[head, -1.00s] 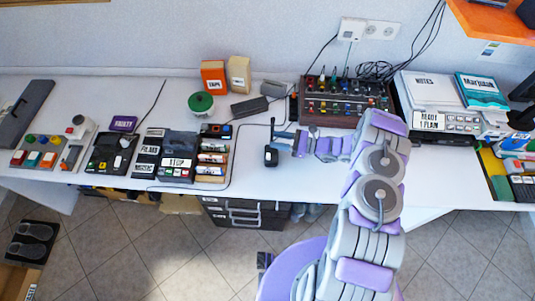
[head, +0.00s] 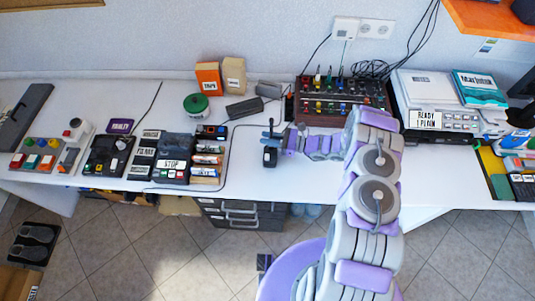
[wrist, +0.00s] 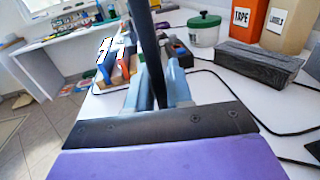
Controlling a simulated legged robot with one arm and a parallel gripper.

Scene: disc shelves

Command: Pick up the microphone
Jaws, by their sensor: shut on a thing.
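The microphone (head: 270,158) is a dark upright thing with a thin stem and a black block at its lower end. It is at the front middle of the white table in the head view. My gripper (head: 273,134) reaches it from the right and is shut on the stem. In the wrist view the black stem (wrist: 147,50) rises between my two blue-grey fingers (wrist: 155,92). The lower part of the microphone is hidden there. I cannot tell whether it touches the table.
A dark mixer (head: 340,100) stands behind my arm. A green-lidded tub (head: 196,105), an orange box (head: 209,77) and a grey block (head: 247,107) are to the back left. Several dark devices (head: 172,158) fill the left. A thin cable crosses the table near the microphone.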

